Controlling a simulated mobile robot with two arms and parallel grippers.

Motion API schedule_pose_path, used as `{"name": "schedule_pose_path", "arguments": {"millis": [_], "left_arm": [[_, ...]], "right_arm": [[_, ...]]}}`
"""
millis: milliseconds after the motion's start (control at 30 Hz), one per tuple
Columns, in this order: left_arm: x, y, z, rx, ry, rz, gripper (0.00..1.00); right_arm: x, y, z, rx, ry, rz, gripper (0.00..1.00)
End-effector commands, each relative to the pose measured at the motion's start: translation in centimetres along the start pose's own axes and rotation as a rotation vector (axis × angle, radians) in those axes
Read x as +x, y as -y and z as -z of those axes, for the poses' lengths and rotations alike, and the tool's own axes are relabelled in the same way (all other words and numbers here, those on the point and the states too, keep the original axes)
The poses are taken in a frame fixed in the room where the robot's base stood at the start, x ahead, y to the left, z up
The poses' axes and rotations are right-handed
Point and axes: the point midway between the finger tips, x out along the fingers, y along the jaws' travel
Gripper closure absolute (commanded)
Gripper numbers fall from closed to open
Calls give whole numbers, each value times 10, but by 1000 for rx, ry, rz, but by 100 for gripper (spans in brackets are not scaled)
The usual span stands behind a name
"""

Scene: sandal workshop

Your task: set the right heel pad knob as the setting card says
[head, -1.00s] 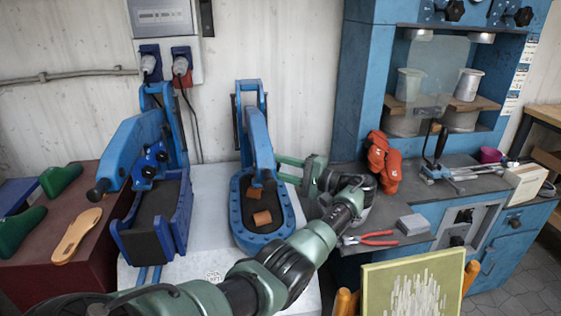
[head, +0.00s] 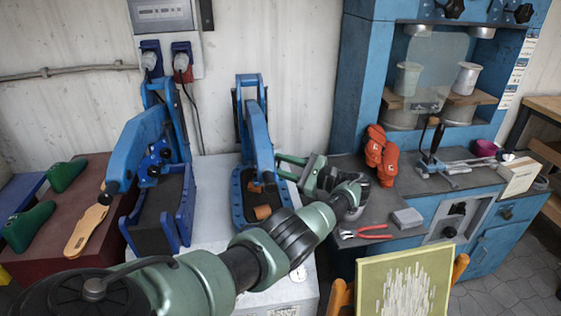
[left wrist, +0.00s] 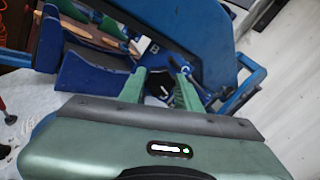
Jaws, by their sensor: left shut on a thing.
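The right press (head: 255,135), blue with a swing arm and a shoe-shaped bed, stands on the white bench; brown pieces (head: 262,211) lie in its bed. My left gripper (head: 280,168) reaches to its right side. In the left wrist view its two green fingers (left wrist: 161,88) are shut on a small dark blue knob (left wrist: 162,90) beside the blue arm marked B (left wrist: 195,40). The fingers and arm hide most of the knob, and its setting cannot be read. No setting card can be made out clearly. My right gripper is not in view.
A left blue press (head: 150,150) with star knobs stands close by. A framed panel (head: 403,285) stands in front.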

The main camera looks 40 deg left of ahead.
Motion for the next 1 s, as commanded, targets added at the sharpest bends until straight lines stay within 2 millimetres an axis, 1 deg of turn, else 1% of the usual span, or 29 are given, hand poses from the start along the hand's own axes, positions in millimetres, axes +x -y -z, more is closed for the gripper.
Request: {"name": "schedule_pose_path", "arguments": {"millis": [33, 200, 500, 700, 1000], "left_arm": [[0, 1, -1, 46, -2, 1, 100], [0, 0, 0, 190, -2, 1, 100], [-1, 0, 1, 371, -3, 0, 100], [-1, -1, 2, 434, -3, 0, 100], [-1, -2, 2, 460, -5, -1, 100]], "right_arm": [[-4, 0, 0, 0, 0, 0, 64], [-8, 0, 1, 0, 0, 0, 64], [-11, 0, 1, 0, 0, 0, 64], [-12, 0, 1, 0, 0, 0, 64], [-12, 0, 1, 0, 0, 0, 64]]}}
